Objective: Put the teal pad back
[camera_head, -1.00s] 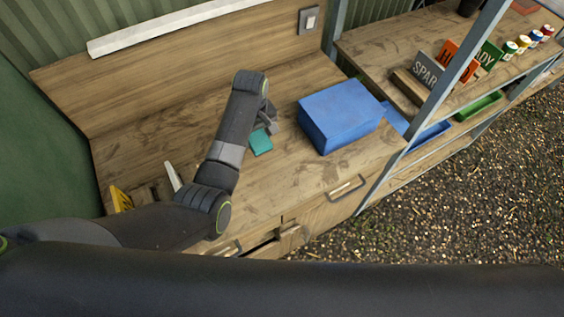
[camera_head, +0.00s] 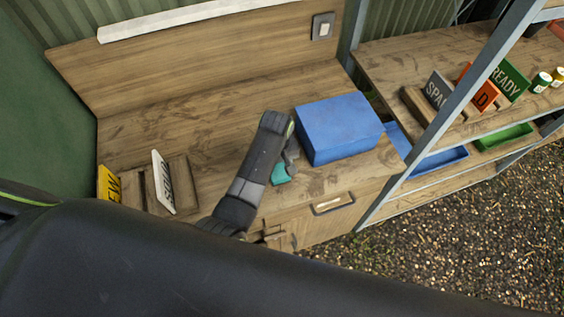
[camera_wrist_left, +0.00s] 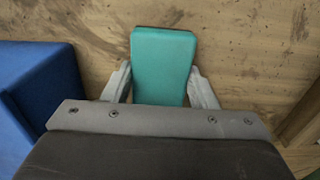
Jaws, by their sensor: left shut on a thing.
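The teal pad (camera_head: 281,174) is at my left gripper (camera_head: 287,164), just left of and in front of the blue box on the wooden worktop. In the left wrist view the pad (camera_wrist_left: 163,62) lies between the two fingers of my left gripper (camera_wrist_left: 162,88), which is shut on it. Its near end is hidden by the gripper body. I cannot tell whether the pad touches the worktop. My right gripper is not in view.
The blue box (camera_head: 338,128) stands close to the right of the pad. A white sign (camera_head: 163,182) and a yellow sign (camera_head: 109,184) stand at the left of the worktop (camera_head: 200,130). A shelf post (camera_head: 447,108) rises at the right. The worktop's middle is clear.

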